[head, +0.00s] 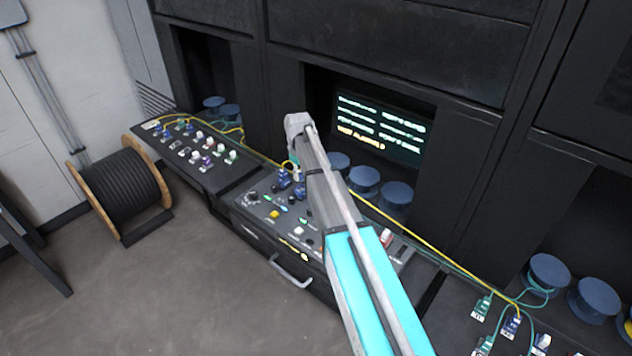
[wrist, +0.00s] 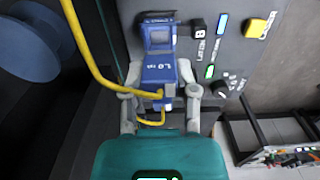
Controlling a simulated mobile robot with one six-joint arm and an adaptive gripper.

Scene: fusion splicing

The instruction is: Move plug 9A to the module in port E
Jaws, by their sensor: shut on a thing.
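In the wrist view my gripper (wrist: 160,92) is shut on a blue connector body (wrist: 160,70) with white lettering, one finger on each side. A yellow cable (wrist: 95,75) loops around its left side, and a short yellow piece shows below it. The far end of the body meets a darker blue-grey housing (wrist: 158,33) on the grey panel; I cannot tell how deeply it is seated. No 9A or port E label is readable, so I cannot confirm which plug or port this is. In the head view my arm hides the gripper; blue modules (head: 285,179) stand beside it on the middle console.
The panel beside the connector carries a black knob (wrist: 198,27), a yellow button (wrist: 260,25) and lit indicators. Blue spools (head: 365,180) stand behind the console. Yellow cable (head: 430,243) runs right toward more plugs (head: 510,325). A left console (head: 205,165) holds several plugs.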

